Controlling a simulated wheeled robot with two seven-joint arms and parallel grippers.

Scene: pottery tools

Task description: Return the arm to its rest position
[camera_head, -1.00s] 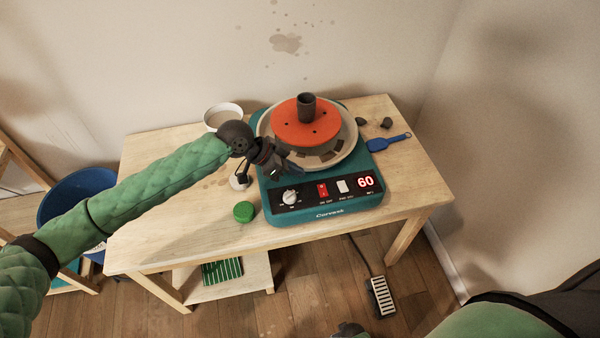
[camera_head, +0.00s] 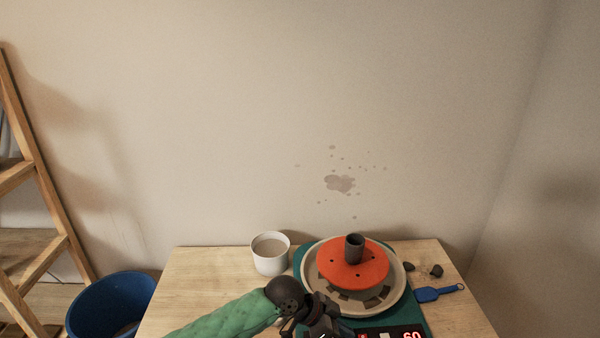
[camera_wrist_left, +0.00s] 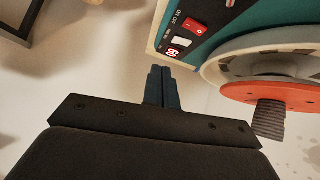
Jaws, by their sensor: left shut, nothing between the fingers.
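My left arm comes in from the bottom left of the head view. Its gripper (camera_head: 328,328) is at the front left of the pottery wheel, partly cut off by the lower edge. In the left wrist view the two dark fingers (camera_wrist_left: 162,84) are together with nothing between them, near the wheel's control panel (camera_wrist_left: 190,36). The teal pottery wheel has a pale basin (camera_head: 312,284) and an orange disc (camera_head: 372,275). A dark clay cylinder (camera_head: 354,248) stands upright on the disc. My right gripper is in neither view.
A white cup (camera_head: 270,256) stands left of the wheel on the wooden table (camera_head: 205,275). A blue tool (camera_head: 437,293) and small dark lumps (camera_head: 436,270) lie at the right. A blue bucket (camera_head: 105,308) and wooden shelf (camera_head: 45,210) are at the left.

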